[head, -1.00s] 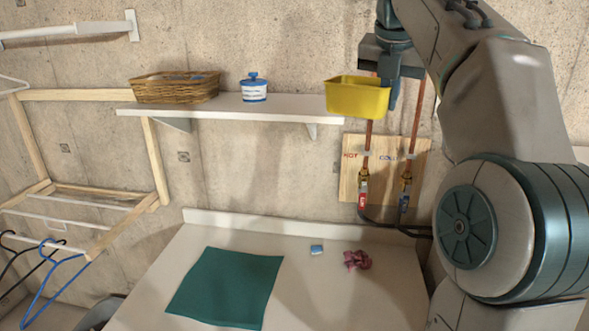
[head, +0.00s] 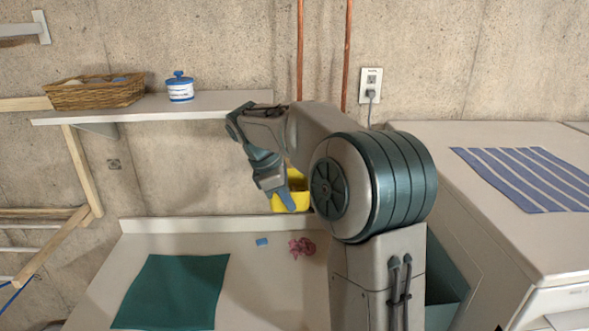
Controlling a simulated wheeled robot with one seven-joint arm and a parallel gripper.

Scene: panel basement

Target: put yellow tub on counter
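The yellow tub (head: 300,184) is in the head view, just above the back edge of the white counter (head: 255,285). My gripper (head: 284,197) is shut on it and points downward. The gripper and my arm hide much of the tub. I cannot tell exactly how high it hangs over the counter. The counter carries a teal cloth (head: 175,291) at its left, a small blue block (head: 262,242) and a crumpled pink cloth (head: 301,247) near the back.
A white shelf (head: 215,106) above holds a wicker basket (head: 95,93) and a white-and-blue jar (head: 180,90). A white appliance with a striped towel (head: 530,178) stands at the right. Bare counter shows right of the teal cloth. Copper pipes (head: 347,60) run up the wall.

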